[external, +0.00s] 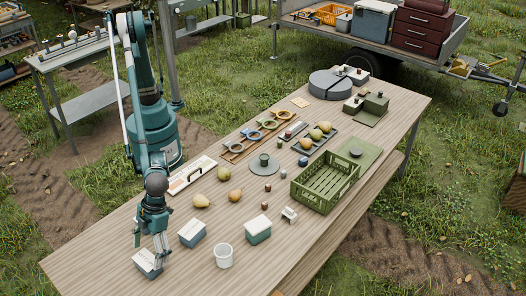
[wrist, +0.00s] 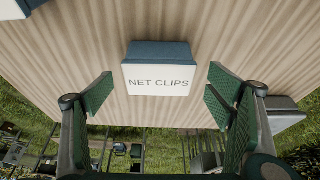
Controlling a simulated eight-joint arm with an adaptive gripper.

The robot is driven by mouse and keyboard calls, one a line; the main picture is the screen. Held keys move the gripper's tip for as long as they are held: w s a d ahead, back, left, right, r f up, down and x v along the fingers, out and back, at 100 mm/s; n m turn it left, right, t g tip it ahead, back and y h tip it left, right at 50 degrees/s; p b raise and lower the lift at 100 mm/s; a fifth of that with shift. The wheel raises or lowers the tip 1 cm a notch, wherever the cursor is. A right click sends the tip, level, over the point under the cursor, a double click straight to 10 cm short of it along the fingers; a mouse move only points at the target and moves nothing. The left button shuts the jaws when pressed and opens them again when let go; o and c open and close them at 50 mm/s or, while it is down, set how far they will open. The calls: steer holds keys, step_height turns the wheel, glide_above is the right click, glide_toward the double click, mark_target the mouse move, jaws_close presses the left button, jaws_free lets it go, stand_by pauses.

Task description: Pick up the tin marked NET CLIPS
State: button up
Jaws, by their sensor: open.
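The NET CLIPS tin (wrist: 157,82) has a pale lid with dark lettering and a blue side. It lies between and a little beyond the fingertips of my gripper (wrist: 158,92) in the wrist view, with bare table showing on both sides of it. In the external view my gripper (external: 151,245) points down at a pale-lidded tin (external: 147,264) at the table's near left end, and its fingers partly cover that tin. My gripper is open and holds nothing.
A blue tin with a pale lid (external: 192,232) stands just right of my gripper. A white cup (external: 223,256) and a green tin (external: 258,229) are farther right. Pears (external: 201,200) and a green crate (external: 325,182) lie farther along the table. The near left corner is clear.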

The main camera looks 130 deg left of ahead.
mark_target(148, 257)
steer(key=shift+f, duration=0.1)
steer(key=shift+b+x, duration=0.6)
steer(key=shift+x, duration=1.9)
steer(key=shift+s+a, duration=0.1)
steer(key=shift+c, duration=0.3)
steer(key=c, duration=1.1)
